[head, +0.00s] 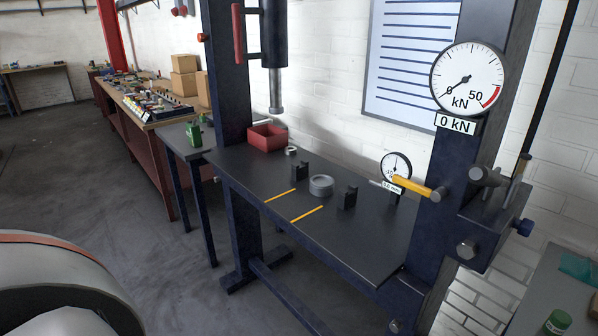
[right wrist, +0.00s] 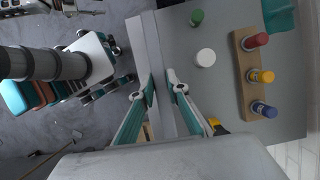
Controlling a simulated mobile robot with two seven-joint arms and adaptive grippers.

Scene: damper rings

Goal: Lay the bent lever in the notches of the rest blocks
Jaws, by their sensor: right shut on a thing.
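Two dark notched rest blocks stand apart on the press table, the farther one (head: 299,169) and the nearer one (head: 347,197). Their notches look empty. Neither gripper shows in the head view. In the right wrist view my right gripper (right wrist: 163,88) has its teal-padded fingers shut on a long pale grey bar, which looks like the bent lever (right wrist: 158,50). The bar runs lengthwise between the fingers, and I cannot make out its bend. My left gripper is in neither view.
A grey ring (head: 321,185) stands between the blocks. A red bin (head: 266,138), a small ring (head: 291,151) and a dial gauge (head: 395,166) are also on the press table (head: 365,245). A side table (right wrist: 220,85) holds a white cylinder (right wrist: 205,56) and a wooden rack (right wrist: 245,85).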

